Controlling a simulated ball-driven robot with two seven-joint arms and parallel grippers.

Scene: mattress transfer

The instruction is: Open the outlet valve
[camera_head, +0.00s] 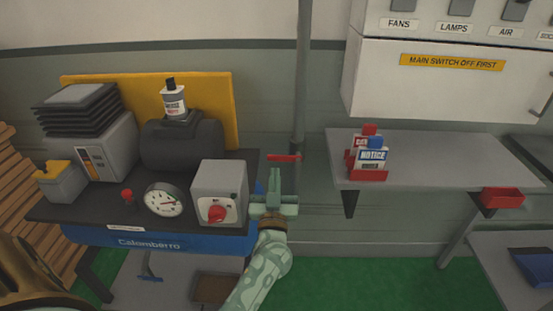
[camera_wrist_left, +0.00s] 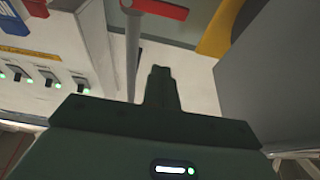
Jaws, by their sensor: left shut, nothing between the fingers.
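The outlet valve shows as a red lever handle (camera_head: 284,158) on the grey vertical pipe, right of the compressor bench. The lever lies crosswise to the pipe. In the left wrist view the red lever (camera_wrist_left: 162,9) shows at the top edge, on the pale pipe. My left gripper (camera_head: 274,173) is just below the lever in the head view, pointing up, its fingers shut and empty. Its closed fingers (camera_wrist_left: 161,75) also show in the left wrist view, with a gap to the lever. I cannot tell the exact depth between them. My right gripper is not in view.
The compressor bench (camera_head: 90,212) carries a gauge (camera_head: 164,200) and a grey switch box (camera_head: 219,192) with a red knob, close left of my gripper. A grey shelf (camera_head: 450,165) with notice boxes (camera_head: 373,158) is right. A white switch cabinet (camera_head: 430,85) hangs above it.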

